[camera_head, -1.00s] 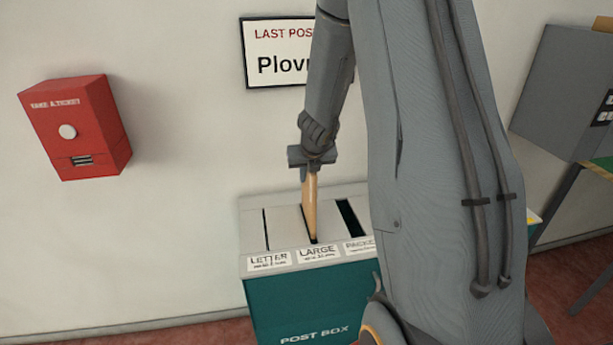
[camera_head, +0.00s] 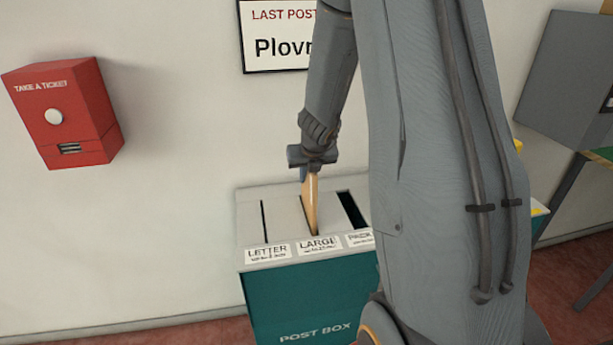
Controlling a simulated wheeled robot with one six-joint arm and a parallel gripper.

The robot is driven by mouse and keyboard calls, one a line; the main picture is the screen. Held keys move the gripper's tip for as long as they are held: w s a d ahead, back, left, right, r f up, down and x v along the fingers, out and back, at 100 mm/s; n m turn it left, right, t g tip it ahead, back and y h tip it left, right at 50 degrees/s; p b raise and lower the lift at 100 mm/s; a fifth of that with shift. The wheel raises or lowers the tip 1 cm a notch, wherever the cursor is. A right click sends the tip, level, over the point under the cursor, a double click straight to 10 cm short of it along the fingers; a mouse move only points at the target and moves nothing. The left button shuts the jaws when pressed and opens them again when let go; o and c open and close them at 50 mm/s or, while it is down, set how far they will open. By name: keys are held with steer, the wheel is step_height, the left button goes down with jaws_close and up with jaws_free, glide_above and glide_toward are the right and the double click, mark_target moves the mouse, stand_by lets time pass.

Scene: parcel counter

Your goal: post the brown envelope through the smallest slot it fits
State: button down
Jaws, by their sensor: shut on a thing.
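The brown envelope (camera_head: 312,205) stands on edge in my gripper (camera_head: 311,170), which is shut on its top. The envelope's lower edge is at the LARGE slot, the middle of three in the top of the post box (camera_head: 300,300); it looks partly inside. The LETTER slot (camera_head: 264,220) is a thin line to its left. The wider PACKET slot (camera_head: 352,210) is dark and empty to its right, with its label partly hidden by my arm. The fingertips are just above the box top.
A red ticket dispenser (camera_head: 65,113) hangs on the wall at left. A sign (camera_head: 278,40) hangs above the box, partly hidden by my arm. A grey cabinet (camera_head: 565,75) is at far right. The wall between dispenser and box is clear.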

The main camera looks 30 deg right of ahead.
mark_target(310, 177)
steer(key=shift+f+b, duration=2.35)
steer(key=shift+b, duration=0.45)
steer(key=c, duration=1.7)
jaws_free()
steer(key=p+v, duration=0.5)
steer(key=v, duration=0.2)
steer(key=shift+s+a+r, duration=0.1)
steer(key=shift+s+r, duration=0.05)
steer(key=shift+r, duration=0.15)
